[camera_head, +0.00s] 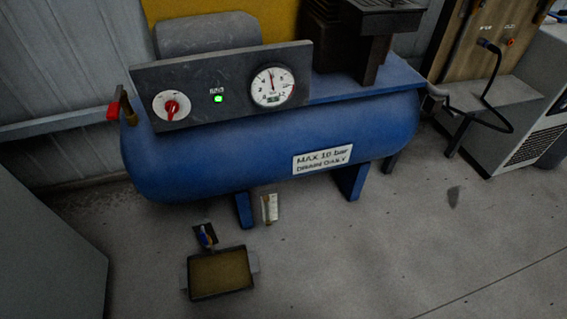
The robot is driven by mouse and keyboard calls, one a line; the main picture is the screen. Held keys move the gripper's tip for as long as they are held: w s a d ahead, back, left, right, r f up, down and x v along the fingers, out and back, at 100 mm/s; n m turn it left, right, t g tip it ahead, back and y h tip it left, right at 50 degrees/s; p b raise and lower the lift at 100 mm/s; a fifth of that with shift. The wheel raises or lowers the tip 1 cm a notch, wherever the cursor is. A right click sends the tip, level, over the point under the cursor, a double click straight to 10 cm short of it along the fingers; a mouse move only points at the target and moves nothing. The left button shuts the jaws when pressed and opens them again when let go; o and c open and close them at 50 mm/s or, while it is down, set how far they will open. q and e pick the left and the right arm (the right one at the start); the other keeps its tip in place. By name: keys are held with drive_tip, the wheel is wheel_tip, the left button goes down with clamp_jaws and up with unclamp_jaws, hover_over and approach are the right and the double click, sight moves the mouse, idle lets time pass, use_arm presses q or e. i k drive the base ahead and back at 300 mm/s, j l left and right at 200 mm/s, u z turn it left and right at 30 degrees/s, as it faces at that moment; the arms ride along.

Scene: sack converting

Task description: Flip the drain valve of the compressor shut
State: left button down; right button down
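The compressor (280,150) is a blue horizontal tank on legs, with a grey control panel (215,85) on its front. Low in front of the tank is a small valve-like fitting with a blue lever (205,236), which looks like the drain valve. The lever is small and dark here, and I cannot tell whether it is open or shut. A dark tray (190,275) with a brownish inside sits just below it on the floor. Another valve with a red handle (113,111) is at the tank's upper left end. Neither gripper shows.
The panel has a red knob (172,107), a lit green lamp (218,99) and a round gauge (272,86). A small white tag or container (270,208) is under the tank. A grey cabinet (45,250) stands at left. The floor (400,250) at right is clear.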

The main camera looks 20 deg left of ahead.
sight(204, 239)
drive_tip(key=k+l, duration=0.2)
drive_tip(key=k, duration=0.15)
drive_tip(key=k+l, duration=0.15)
drive_tip(key=k, duration=0.2)
drive_tip(key=k+l, duration=0.2)
drive_tip(key=k, duration=0.15)
